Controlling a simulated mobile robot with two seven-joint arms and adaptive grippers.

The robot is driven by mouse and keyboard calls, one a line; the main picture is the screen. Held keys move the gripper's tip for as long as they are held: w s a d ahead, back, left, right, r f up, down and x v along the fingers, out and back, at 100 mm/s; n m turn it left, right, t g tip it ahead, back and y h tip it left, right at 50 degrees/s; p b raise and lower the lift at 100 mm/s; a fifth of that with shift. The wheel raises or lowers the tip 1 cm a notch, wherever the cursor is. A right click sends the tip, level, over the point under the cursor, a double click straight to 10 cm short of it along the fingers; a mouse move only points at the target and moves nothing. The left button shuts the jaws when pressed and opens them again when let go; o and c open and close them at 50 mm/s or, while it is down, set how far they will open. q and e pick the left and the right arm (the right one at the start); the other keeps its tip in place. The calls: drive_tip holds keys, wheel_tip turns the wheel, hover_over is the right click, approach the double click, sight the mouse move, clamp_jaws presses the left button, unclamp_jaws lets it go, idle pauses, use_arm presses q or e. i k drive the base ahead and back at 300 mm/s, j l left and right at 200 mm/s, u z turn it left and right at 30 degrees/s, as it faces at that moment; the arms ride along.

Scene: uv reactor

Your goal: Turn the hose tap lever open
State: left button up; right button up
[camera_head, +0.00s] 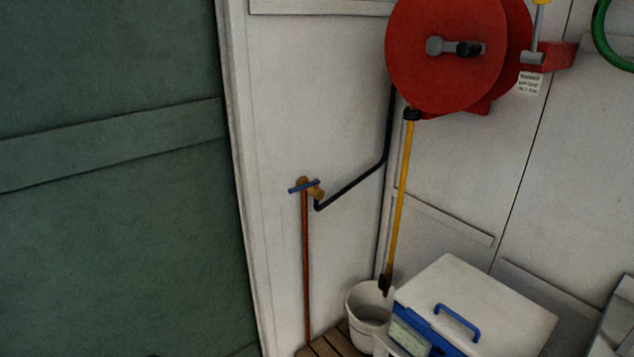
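The hose tap is a small brass fitting (316,192) on the white wall, left of centre. Its blue lever (303,186) lies roughly level, across the top of a copper pipe (306,270) that rises from the floor. A dark hose (350,182) runs from the tap's outlet up to the right, toward a red hose reel (445,55). Neither of my grippers shows in the head view.
A white box with a blue handle (475,300) stands at lower right. A green panel (110,180) fills the left. The wall around the tap is clear.

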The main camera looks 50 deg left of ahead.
sight(316, 181)
drive_tip(key=u, duration=1.45)
